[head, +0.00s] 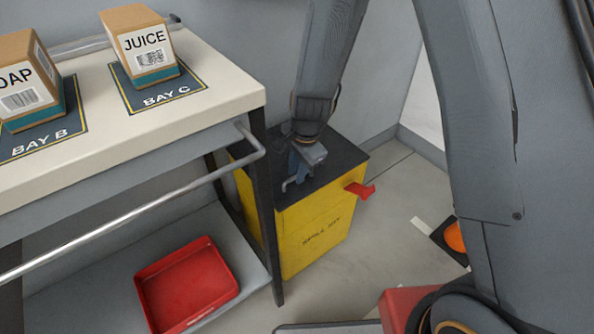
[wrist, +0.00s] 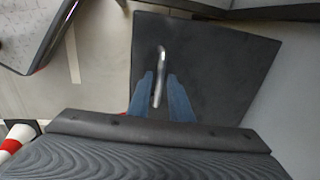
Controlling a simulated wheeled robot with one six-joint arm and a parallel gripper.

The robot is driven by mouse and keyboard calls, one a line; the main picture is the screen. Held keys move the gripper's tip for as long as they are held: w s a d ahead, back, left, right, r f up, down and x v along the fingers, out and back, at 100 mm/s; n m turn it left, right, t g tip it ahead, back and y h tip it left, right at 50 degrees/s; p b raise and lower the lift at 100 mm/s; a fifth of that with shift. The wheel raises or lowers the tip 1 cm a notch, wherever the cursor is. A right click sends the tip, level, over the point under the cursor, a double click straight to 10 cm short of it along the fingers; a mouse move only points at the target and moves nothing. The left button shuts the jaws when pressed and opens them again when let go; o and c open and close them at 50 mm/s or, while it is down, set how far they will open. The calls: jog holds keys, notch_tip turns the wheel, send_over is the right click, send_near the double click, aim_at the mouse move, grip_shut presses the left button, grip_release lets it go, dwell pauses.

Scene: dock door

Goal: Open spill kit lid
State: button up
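The spill kit is a yellow box (head: 318,225) with its name on the front, standing on the floor beside the bench. Its dark lid (head: 343,158) lies flat and shut on top, and fills the middle of the wrist view (wrist: 225,65). A silver bar handle (wrist: 161,62) stands on the lid; its end also shows in the head view (head: 289,184). A red latch (head: 360,189) sticks out from the box's upper right side. My gripper (wrist: 160,82) is over the lid, its blue fingers apart on either side of the handle, with gaps visible. Contact cannot be told.
The bench (head: 225,85) with the juice box (head: 140,42) and soap box (head: 25,85) stands left, its rail (head: 130,221) close to the kit. A red tray (head: 187,283) lies on the lower shelf. An orange object (head: 455,237) is right; floor between is clear.

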grip_shut()
jog(key=shift+r, duration=0.15)
